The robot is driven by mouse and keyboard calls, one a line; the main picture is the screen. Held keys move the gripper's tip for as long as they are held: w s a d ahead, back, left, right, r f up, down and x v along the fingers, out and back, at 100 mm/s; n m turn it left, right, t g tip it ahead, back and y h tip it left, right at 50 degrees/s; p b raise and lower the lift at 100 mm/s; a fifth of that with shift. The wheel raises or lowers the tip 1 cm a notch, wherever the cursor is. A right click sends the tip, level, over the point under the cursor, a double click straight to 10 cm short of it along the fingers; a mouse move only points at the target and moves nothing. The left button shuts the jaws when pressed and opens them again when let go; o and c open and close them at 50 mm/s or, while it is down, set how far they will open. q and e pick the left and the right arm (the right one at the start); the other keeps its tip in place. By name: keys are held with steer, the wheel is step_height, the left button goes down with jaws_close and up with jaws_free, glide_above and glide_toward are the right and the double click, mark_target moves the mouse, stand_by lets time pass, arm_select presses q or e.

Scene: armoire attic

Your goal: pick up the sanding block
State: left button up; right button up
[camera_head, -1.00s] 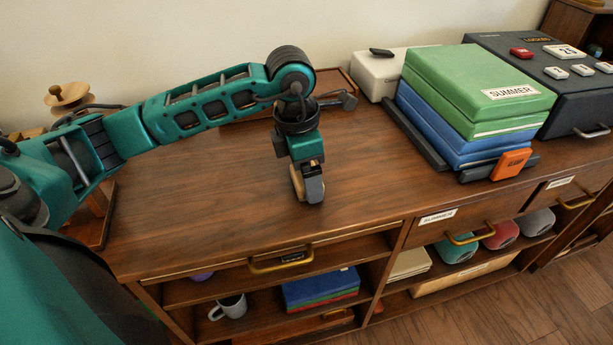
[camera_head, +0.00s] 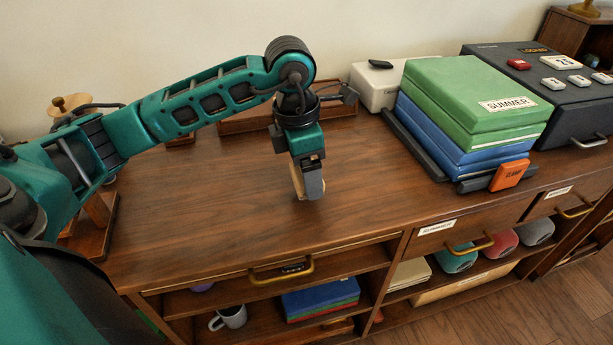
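My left gripper (camera_head: 306,184) points down over the front middle of the cabinet top. A pale tan piece (camera_head: 297,180), apparently the sanding block, sits at its grey fingers and is partly hidden by the near finger. The gripper looks shut on it. I cannot clearly tell whether its lower end clears the wood. No other sanding block shows. My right gripper is not in view.
The wooden cabinet top (camera_head: 200,215) is clear around the gripper. A green SUMMER box (camera_head: 470,95) on blue boxes (camera_head: 455,150), an orange tag (camera_head: 510,174), a white box (camera_head: 378,85) and a dark case (camera_head: 570,110) stand right. A low wooden tray (camera_head: 245,124) lies behind.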

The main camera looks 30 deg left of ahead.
arm_select(q)
step_height(320, 180, up, 17)
steer(key=p, duration=0.3)
